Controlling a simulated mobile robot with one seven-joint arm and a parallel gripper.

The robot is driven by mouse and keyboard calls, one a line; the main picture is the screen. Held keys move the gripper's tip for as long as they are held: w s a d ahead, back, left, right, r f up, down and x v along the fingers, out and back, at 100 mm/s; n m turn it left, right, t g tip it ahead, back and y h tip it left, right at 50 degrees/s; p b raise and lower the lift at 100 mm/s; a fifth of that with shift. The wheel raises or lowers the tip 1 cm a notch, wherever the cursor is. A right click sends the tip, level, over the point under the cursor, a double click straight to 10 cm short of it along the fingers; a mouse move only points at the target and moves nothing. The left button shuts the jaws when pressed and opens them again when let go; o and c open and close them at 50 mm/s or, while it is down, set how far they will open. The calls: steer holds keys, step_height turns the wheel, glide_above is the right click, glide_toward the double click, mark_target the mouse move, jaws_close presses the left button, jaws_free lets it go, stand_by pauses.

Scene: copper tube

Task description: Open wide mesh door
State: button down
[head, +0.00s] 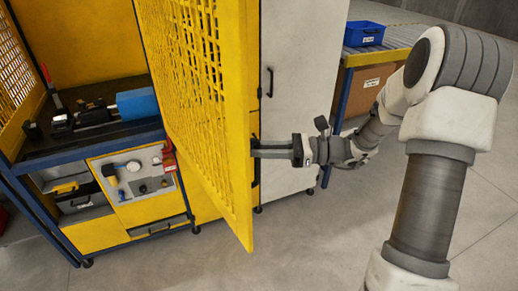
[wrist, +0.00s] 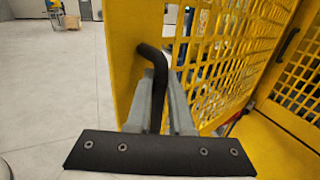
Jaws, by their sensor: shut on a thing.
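The wide yellow mesh door (head: 195,85) stands swung out from the yellow workstation in the head view, its free edge towards me. In the wrist view its mesh (wrist: 228,50) is to the right of the yellow edge frame. My gripper (head: 259,149) reaches the door's edge from the right. It is shut on the black bar handle (wrist: 150,52), whose bent upper end shows above the fingers. My fingers (wrist: 161,105) hide part of the handle's bar in the wrist view.
A second yellow mesh panel (head: 15,75) stands at the far left. Behind the door is a dark workbench (head: 95,135) with tools and a blue block. A grey cabinet (head: 305,90) stands right of the door. Grey floor (head: 300,245) is clear in front.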

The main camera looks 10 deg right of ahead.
steer(key=shift+w, duration=0.15)
stand_by(0.3)
steer(key=c, duration=0.8)
jaws_free()
steer(key=shift+d, duration=0.1)
steer(key=s+d+b, duration=0.2)
steer(key=d+b, duration=0.1)
steer(key=d, duration=1.4)
steer(key=shift+s+b, duration=0.3)
steer(key=shift+s, duration=0.05)
